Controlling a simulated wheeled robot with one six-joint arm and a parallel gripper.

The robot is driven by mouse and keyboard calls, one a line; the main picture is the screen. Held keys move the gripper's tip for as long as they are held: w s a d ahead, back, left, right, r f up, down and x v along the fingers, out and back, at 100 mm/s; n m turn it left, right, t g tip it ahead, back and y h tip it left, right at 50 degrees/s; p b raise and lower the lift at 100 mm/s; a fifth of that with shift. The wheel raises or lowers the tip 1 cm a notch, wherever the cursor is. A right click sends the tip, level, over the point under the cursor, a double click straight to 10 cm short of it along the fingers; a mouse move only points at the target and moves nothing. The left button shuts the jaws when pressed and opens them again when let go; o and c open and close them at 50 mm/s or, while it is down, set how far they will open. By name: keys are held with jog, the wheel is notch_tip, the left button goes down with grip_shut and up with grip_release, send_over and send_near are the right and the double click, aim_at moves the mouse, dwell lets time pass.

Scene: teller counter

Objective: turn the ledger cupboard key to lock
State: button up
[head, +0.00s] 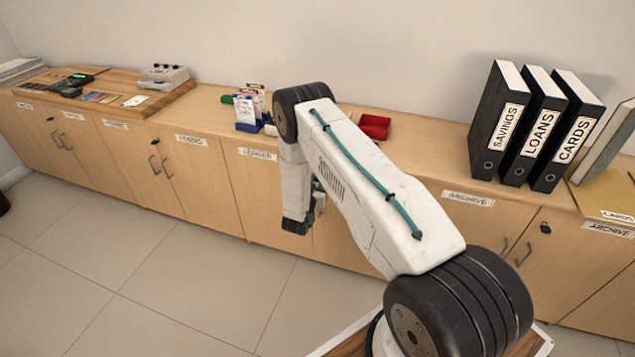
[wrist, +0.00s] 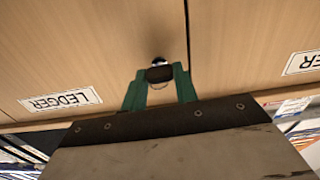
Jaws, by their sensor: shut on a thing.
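The ledger cupboard (head: 248,190) is a light wood front with a LEDGER label, partly hidden behind my arm in the head view. In the wrist view its door (wrist: 90,60) carries a LEDGER label (wrist: 61,100), with a second label cut off at the right. The dark key (wrist: 158,74) sits at the lock near the seam between the doors. My gripper (wrist: 160,80) has its green fingers on either side of the key head, shut on it. How far the key is turned is hard to tell. In the head view my arm hides the key.
The countertop (head: 210,107) above holds card boxes (head: 247,110), a red tray (head: 374,126) and black binders (head: 518,125). Other labelled cupboards stand on both sides. The tiled floor (head: 150,280) in front is clear at the left.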

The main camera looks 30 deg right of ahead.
jog(key=n, duration=0.4)
jog(key=shift+w, duration=0.1)
jog(key=n, duration=0.4)
jog(key=shift+n, duration=0.4)
jog(key=n, duration=0.4)
jog(key=shift+a+f+n, duration=0.1)
jog(key=shift+n, duration=0.2)
jog(key=shift+w+n, duration=0.1)
jog(key=shift+n, duration=1.9)
jog(key=o, duration=1)
